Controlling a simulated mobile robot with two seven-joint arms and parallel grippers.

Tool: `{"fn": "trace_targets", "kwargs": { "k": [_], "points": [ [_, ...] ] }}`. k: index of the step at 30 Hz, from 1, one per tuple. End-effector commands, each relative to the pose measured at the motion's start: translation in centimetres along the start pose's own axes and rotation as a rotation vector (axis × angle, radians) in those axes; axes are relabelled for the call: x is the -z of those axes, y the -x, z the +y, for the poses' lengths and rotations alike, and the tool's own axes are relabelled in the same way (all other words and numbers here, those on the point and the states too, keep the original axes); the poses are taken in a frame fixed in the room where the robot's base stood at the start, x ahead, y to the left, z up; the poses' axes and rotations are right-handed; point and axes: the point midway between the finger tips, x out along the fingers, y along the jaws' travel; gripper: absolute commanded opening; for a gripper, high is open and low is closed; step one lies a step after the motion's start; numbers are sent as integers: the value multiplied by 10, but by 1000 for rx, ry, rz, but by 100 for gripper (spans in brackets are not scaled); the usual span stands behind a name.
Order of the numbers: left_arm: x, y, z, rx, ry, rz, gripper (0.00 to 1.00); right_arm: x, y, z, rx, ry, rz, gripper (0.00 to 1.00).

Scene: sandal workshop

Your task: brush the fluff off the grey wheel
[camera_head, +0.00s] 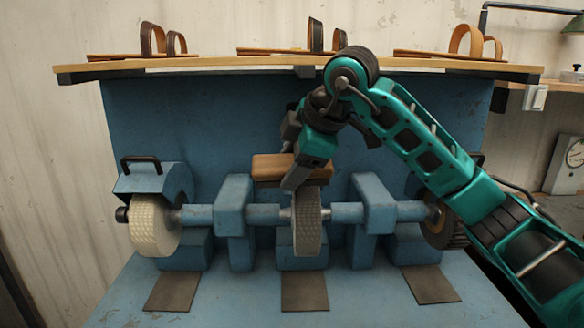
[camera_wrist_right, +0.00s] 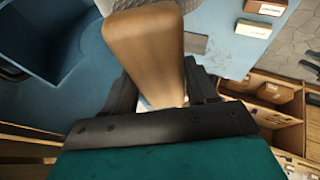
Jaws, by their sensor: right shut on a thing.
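The grey wheel (camera_head: 308,238) sits on the middle of the blue machine's shaft, its ribbed rim facing me. I cannot make out separate fluff on it at this size. My right gripper (camera_head: 302,170) is shut on a brown wooden brush (camera_head: 268,167). It holds the brush right above the wheel's top; the gripper and brush hide that part, so I cannot tell whether they touch. My left gripper is not in view.
A white wheel (camera_head: 152,228) is on the shaft's left end and a brown wheel (camera_head: 442,230) on its right. Blue bearing blocks (camera_head: 233,210) flank the grey wheel. A wooden shelf (camera_head: 210,63) with sandals runs above. Small boxes (camera_wrist_right: 266,6) lie on the blue surface.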

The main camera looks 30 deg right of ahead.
Motion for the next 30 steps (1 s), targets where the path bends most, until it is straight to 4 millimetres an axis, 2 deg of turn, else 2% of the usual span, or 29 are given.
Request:
{"fn": "trace_targets", "kwargs": {
  "k": [5, 17, 27, 30],
  "points": [
    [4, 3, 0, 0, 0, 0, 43, 7, 16, 0, -2, 2, 1, 33],
    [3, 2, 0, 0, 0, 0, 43, 8, 19, 0, -1, 1, 1, 33],
    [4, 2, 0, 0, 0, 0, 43, 18, 44, 0, -2, 1, 1, 33],
    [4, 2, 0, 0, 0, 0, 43, 19, 45, 0, -1, 0, 1, 33]
  ]
}}
